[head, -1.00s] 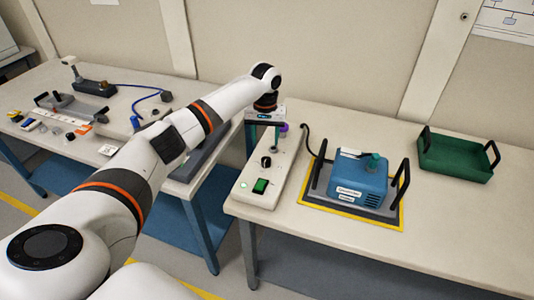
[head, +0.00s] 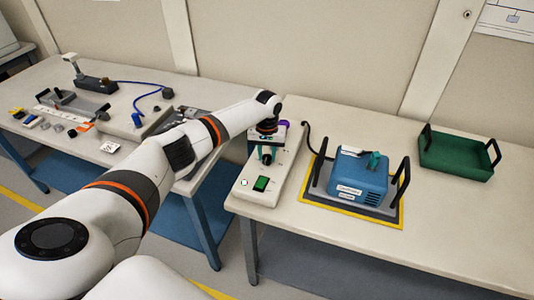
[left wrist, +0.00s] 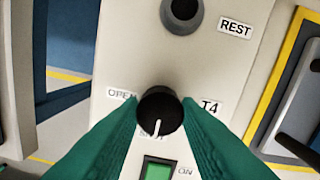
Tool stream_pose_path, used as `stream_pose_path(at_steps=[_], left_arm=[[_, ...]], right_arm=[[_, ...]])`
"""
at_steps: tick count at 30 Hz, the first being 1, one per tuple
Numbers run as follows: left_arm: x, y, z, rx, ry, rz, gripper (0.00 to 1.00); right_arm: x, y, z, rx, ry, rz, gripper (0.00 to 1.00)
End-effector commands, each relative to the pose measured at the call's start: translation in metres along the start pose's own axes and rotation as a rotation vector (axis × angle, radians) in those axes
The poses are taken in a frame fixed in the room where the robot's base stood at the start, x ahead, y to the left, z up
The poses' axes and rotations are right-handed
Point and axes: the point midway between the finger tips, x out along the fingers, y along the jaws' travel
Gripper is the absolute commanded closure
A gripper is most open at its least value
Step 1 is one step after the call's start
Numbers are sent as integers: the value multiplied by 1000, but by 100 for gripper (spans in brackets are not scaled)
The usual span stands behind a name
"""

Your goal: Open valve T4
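The valve T4 knob (left wrist: 160,112) is black and round with a white pointer line, in the middle of the left wrist view. The pointer aims down, toward a partly covered label that appears to read SHUT. The OPEN label (left wrist: 121,94) is left of the knob and the T4 label (left wrist: 210,106) is right of it. My left gripper (left wrist: 159,103) is open, with one green finger on each side of the knob, very close to it. I cannot tell whether they touch it. In the head view my left gripper (head: 266,152) is over the pale control box (head: 279,181). My right gripper is not in view.
A grey ring socket (left wrist: 182,12) sits beside the REST label. A blue unit (head: 357,180) with black handles and a green tray (head: 456,158) stand to the right.

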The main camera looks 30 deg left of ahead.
Motion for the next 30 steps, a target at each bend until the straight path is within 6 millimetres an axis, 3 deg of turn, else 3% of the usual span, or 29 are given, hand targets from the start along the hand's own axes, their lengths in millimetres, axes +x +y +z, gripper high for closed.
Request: stream_pose_path(at_steps=[4, 17, 30], left_arm=[[0, 0, 0, 0, 0, 0, 93], [-1, 0, 0, 110, 2, -1, 93], [-2, 0, 0, 496, 1, -1, 93]], right_arm=[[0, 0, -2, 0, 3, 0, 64], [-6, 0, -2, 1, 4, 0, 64], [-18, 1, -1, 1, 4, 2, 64]])
